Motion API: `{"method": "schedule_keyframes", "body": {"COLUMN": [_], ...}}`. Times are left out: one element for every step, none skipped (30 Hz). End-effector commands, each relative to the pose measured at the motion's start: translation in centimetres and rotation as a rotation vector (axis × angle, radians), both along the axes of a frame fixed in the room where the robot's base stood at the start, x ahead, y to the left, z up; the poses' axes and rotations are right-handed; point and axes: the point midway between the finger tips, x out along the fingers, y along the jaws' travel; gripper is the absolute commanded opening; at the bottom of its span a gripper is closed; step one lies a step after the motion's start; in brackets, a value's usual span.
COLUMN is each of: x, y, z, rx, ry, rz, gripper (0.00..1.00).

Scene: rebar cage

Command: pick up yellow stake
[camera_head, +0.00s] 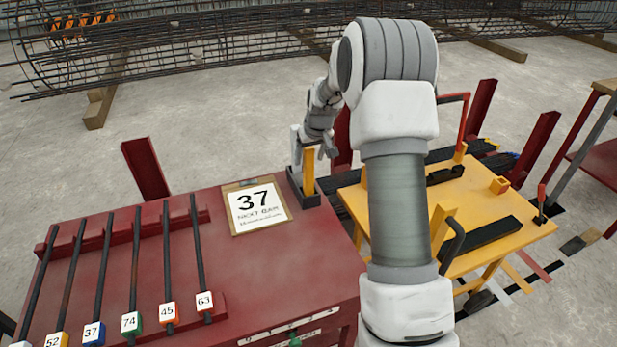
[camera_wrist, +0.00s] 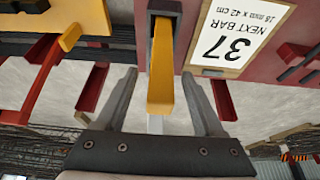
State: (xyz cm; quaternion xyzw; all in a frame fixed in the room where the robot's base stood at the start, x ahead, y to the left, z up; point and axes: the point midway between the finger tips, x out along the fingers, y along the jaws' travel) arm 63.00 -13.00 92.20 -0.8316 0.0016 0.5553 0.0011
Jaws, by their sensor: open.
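The yellow stake (camera_head: 309,172) stands upright in a black holder (camera_head: 296,193) at the right rear corner of the red table, beside the sign. In the wrist view the stake (camera_wrist: 160,70) runs between the two grey fingers, with its base in the holder (camera_wrist: 165,8). My gripper (camera_head: 318,148) is at the stake's upper part. In the wrist view my gripper (camera_wrist: 160,74) is open, its fingers on either side of the stake with a visible gap on each side. The far side of the grip is partly hidden by my arm in the head view.
A sign reading "37 NEXT BAR" (camera_head: 256,205) lies left of the holder. Several dark bars with numbered tags rest on the red table (camera_head: 260,275). A yellow cart (camera_head: 480,190) with black and yellow parts stands to the right. A rebar cage (camera_head: 200,42) lies behind.

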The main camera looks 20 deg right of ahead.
Motion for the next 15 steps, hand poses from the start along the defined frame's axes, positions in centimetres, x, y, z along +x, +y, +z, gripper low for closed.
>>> {"method": "schedule_keyframes", "body": {"x": [0.3, 0.5, 0.7, 0.9, 1.1, 1.3, 1.4, 1.6, 1.7, 1.7, 1.8, 1.8, 1.8, 1.8, 1.8], "y": [0.1, 0.1, 0.1, 0.1, 0.1, 0.1, 0.1, 0.1, 0.1, 0.1, 0.1, 0.1, 0.1, 0.1, 0.1], "z": [-0.8, -1.3, -1.9, -2.3, -2.7, -3.2, -3.5, -3.7, -4.0, -4.1, -4.2, -4.3, -4.3, -4.3, -4.2], "rx": [0.0, 0.0, 0.0, 0.0, 0.0, 0.0, 0.0, 0.0, 0.0, 0.0, 0.0, -0.001, -0.001, -0.001, -0.001], "ry": [0.002, 0.002, 0.002, 0.002, 0.003, 0.003, 0.002, 0.001, 0.001, 0.0, 0.0, 0.0, -0.001, -0.001, -0.001], "rz": [0.0, 0.0, 0.0, 0.0, 0.0, 0.0, 0.0, 0.0, 0.0, 0.0, 0.0, 0.0, 0.0, 0.0, 0.0], "gripper": [0.7, 0.7, 0.7, 0.7, 0.7, 0.7, 0.7, 0.7, 0.7, 0.7, 0.7, 0.7, 0.7, 0.7, 0.7]}}
